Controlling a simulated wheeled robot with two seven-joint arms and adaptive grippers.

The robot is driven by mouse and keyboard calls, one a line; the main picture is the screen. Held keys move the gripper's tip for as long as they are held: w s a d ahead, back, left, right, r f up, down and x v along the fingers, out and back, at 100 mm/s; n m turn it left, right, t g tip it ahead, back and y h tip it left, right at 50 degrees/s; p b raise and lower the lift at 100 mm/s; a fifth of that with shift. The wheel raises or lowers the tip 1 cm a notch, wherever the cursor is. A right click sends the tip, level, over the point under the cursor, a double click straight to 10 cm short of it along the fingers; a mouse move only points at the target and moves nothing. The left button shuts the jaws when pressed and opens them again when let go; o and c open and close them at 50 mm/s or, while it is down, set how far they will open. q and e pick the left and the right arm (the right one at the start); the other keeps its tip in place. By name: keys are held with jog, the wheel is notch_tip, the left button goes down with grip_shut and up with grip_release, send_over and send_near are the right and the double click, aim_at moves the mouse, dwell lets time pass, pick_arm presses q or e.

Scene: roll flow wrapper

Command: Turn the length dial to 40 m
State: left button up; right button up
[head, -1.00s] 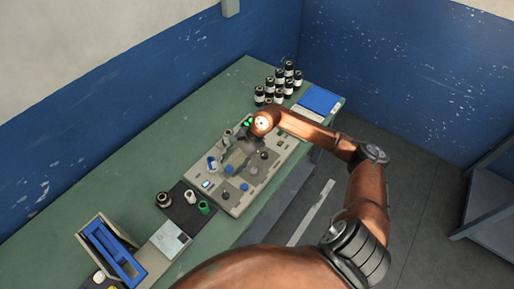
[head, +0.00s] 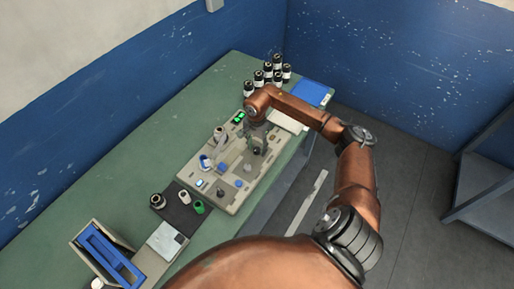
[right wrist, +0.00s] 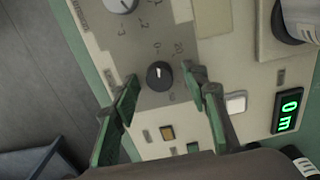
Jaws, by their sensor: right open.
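The length dial (right wrist: 159,75) is a small black knob with a white pointer mark, on the grey-beige panel. In the right wrist view the mark points toward a printed 0, with a 20 beside it. A green display (right wrist: 289,110) reads 0 m; it also glows in the head view (head: 239,117). My right gripper (right wrist: 163,82) is open, its two green fingers spread with the dial between their tips in the picture. I cannot tell whether the tips touch it. In the head view the right gripper (head: 257,142) is over the panel's far part. My left gripper is not in view.
A pale knob (right wrist: 122,4) with numbered marks sits near the dial. A white button (right wrist: 236,102) and an amber button (right wrist: 167,132) are close to the fingers. Black-and-white bottles (head: 267,76) stand behind my wrist. A dark mat (head: 178,215) with small parts lies at the panel's near end.

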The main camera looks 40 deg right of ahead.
jog(key=shift+f, duration=0.15)
jog(key=shift+c, duration=0.3)
grip_shut()
